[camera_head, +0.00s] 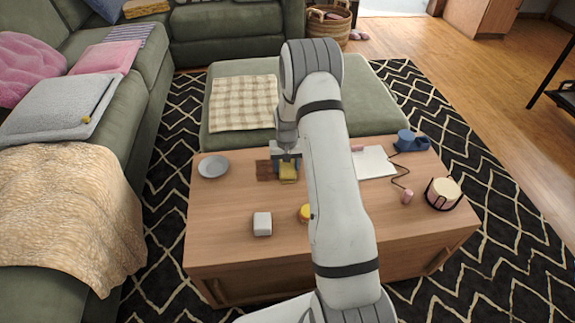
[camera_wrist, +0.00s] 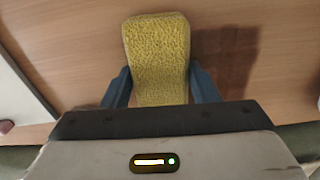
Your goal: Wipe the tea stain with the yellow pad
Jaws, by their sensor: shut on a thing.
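The yellow pad (camera_wrist: 157,55) is held between the two blue fingers of my gripper (camera_wrist: 160,88), which is shut on it. In the head view the yellow pad (camera_head: 288,173) is at the back middle of the wooden table (camera_head: 220,230), under my gripper (camera_head: 287,158). The tea stain (camera_head: 264,170) is a dark brown patch on the table, just left of the pad. In the wrist view the stain (camera_wrist: 228,62) lies right of the pad, partly hidden by a finger. I cannot tell whether the pad touches the table.
A grey plate (camera_head: 213,166) is left of the stain. A white block (camera_head: 262,224) and a yellow-topped item (camera_head: 305,212) stand nearer the front. White paper (camera_head: 374,162), a blue mug (camera_head: 405,139) and a candle holder (camera_head: 443,193) are on the right. The front left of the table is clear.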

